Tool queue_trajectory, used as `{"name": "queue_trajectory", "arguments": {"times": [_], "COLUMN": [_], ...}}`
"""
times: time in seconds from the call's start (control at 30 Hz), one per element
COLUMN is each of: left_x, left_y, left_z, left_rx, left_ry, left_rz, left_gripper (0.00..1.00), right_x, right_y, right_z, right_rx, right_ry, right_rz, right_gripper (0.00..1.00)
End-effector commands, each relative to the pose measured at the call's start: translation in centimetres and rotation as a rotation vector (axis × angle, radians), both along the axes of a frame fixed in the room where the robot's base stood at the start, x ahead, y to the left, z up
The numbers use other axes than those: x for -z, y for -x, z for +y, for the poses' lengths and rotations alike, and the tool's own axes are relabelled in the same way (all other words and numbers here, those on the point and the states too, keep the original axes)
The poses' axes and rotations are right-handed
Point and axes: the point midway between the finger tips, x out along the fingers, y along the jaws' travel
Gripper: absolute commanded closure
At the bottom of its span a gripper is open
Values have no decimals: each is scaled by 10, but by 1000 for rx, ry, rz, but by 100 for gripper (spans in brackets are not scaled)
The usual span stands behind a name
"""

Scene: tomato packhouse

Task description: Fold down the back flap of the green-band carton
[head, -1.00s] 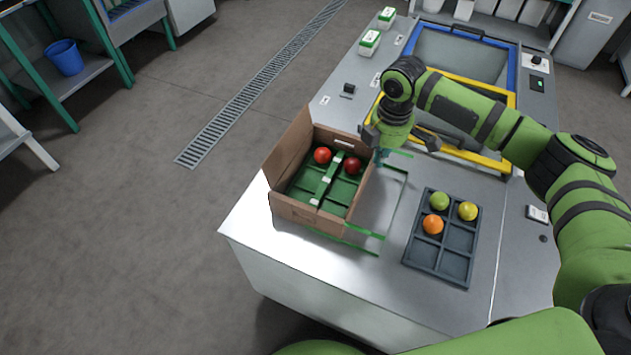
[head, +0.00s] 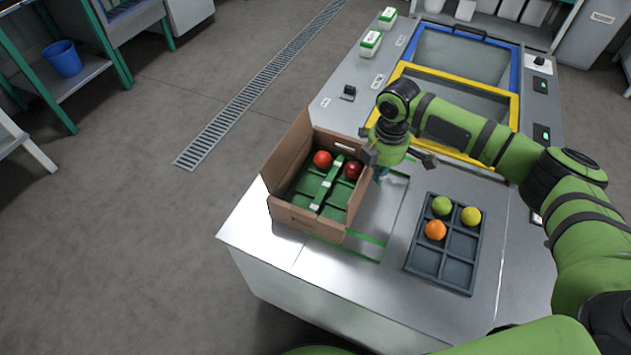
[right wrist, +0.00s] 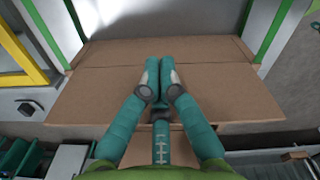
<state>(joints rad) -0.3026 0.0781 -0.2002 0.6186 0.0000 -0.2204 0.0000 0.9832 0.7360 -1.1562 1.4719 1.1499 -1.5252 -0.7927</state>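The open brown carton (head: 318,228) stands on the metal table, with a green divided insert (head: 307,183) and two red tomatoes (head: 322,159) (head: 353,169) inside. A tall cardboard flap (head: 288,153) stands up along its left side. My right gripper (head: 380,174) is at the carton's right side, near the far right corner, pointing down. In the right wrist view its teal fingers (right wrist: 160,72) are together over a wide brown cardboard panel (right wrist: 228,92) with a crease across it. No object shows between the fingers. I cannot tell whether they touch the cardboard. My left gripper is not in view.
A grey compartment tray (head: 425,262) with a green, a yellow and an orange tomato is right of the carton. Green outline marks (head: 398,205) lie on the table between them. Yellow-framed (head: 513,110) and blue-framed bins are behind. The table's front left edge is close to the carton.

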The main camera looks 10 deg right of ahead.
Motion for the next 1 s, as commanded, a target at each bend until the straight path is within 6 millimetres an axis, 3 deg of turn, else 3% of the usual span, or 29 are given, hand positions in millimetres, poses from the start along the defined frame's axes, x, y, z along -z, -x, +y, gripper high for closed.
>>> {"name": "queue_trajectory", "arguments": {"times": [0.53, 1.0], "left_x": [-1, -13], "left_y": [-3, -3], "left_z": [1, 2], "left_rx": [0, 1], "left_ry": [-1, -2], "left_rz": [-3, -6], "left_gripper": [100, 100], "right_x": [-1, -6], "right_y": [0, -12], "right_z": [0, 16], "right_rx": [0, -1], "right_ry": [0, -2], "right_rz": [-1, 0], "right_gripper": [100, 100]}}
